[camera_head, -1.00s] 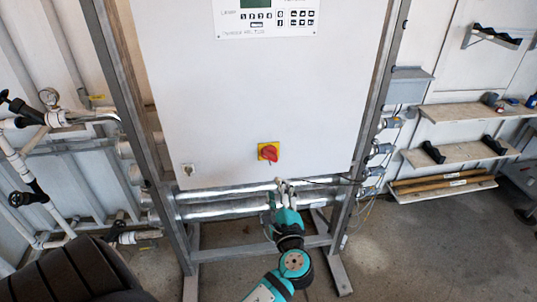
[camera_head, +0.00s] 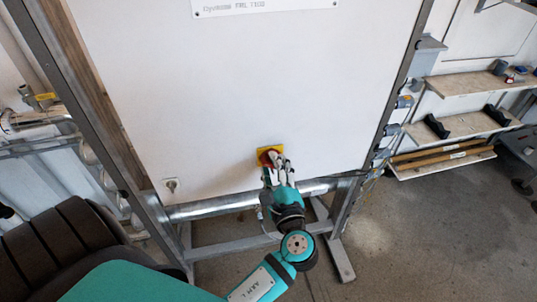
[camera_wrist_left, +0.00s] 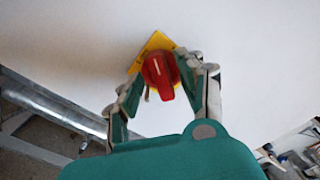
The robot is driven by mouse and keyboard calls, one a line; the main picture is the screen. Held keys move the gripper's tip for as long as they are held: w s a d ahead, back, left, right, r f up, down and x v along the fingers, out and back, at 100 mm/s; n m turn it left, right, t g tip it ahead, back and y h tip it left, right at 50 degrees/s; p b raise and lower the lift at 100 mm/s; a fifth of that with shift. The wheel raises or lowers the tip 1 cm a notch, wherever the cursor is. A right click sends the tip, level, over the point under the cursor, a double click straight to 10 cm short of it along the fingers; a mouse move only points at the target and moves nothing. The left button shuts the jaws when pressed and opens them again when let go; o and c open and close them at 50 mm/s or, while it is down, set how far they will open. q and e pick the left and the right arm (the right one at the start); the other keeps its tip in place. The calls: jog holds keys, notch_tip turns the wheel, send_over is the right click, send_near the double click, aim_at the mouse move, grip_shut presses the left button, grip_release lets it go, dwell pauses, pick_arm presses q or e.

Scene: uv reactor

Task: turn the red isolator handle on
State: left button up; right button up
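The red isolator handle (camera_head: 265,156) sits on a yellow square plate (camera_head: 259,150) low on the white cabinet front. In the left wrist view the handle (camera_wrist_left: 158,76) shows large, with a pale mark, and its plate (camera_wrist_left: 157,43) looks tilted in the picture. My left gripper (camera_head: 276,162) is at the handle in the head view and partly covers it. In the left wrist view its fingers (camera_wrist_left: 160,78) are spread, one on each side of the handle. I cannot tell whether a finger touches it. My right gripper is not in view.
The white cabinet (camera_head: 235,85) stands in a grey metal frame. A silver pipe (camera_head: 213,206) runs below it, and a small keyed lock (camera_head: 171,184) is at its lower left. Shelves (camera_head: 455,128) stand at right. Open floor (camera_head: 400,235) lies at lower right.

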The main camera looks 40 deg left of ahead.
pick_arm(q)
jog(key=shift+w+a, duration=0.1)
jog(key=shift+r, duration=0.1)
jog(key=shift+c, duration=0.5)
grip_shut()
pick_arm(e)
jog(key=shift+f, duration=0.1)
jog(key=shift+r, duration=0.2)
